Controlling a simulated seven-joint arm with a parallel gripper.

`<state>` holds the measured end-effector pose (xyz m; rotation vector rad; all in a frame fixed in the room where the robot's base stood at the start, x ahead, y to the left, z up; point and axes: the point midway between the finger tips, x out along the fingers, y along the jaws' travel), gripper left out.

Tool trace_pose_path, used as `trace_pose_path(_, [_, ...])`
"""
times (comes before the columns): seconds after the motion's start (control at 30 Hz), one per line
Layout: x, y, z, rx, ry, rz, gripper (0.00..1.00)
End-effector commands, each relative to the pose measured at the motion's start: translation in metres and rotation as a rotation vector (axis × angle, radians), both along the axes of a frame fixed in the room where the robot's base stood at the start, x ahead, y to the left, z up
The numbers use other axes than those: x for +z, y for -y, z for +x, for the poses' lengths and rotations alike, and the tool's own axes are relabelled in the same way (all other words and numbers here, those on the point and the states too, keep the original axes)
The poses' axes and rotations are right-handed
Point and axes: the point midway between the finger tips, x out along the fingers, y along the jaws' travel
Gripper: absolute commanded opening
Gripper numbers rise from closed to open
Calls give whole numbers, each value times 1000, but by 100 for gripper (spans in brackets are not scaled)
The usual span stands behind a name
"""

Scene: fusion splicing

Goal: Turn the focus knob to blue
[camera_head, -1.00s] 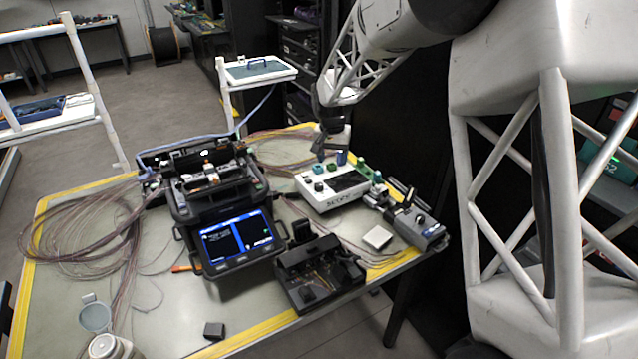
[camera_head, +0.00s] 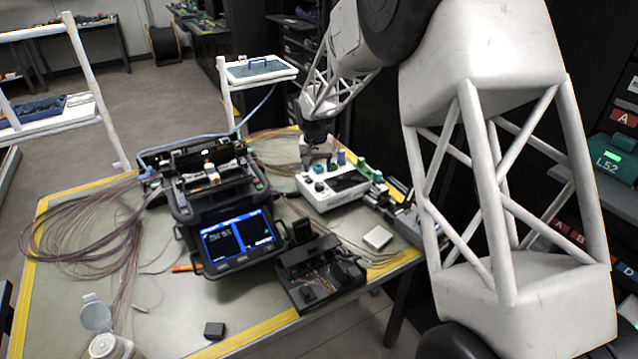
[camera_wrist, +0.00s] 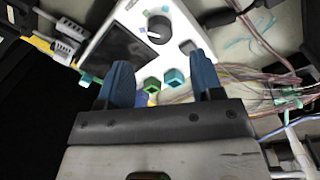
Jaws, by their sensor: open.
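The white scope box (camera_head: 345,198) sits toward the back right of the table. In the wrist view its black round knob (camera_wrist: 159,28) has a pale pointer line. A blue mark (camera_wrist: 166,8) and a green mark (camera_wrist: 146,12) sit near the knob's rim. The pointer seems to lie toward the left, but its exact setting is too small to tell. My gripper (camera_head: 319,158) is over the far left part of the box. In the wrist view its blue fingers (camera_wrist: 162,72) are apart and empty. The knob lies beyond the fingertips, apart from them.
Teal and green blocks (camera_wrist: 174,78) show between the fingers. The fusion splicer (camera_head: 232,240) stands left of the box, and a black fixture (camera_head: 322,275) stands in front. Loose fibres lie around.

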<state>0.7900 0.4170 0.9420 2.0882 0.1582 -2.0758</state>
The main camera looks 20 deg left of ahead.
Motion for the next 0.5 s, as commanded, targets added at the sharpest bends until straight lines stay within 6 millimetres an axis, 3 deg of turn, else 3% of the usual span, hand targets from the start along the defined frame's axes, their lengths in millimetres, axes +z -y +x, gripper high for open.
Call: trace_pose_path(0.5, [-57,4,1,-1,0,0,60])
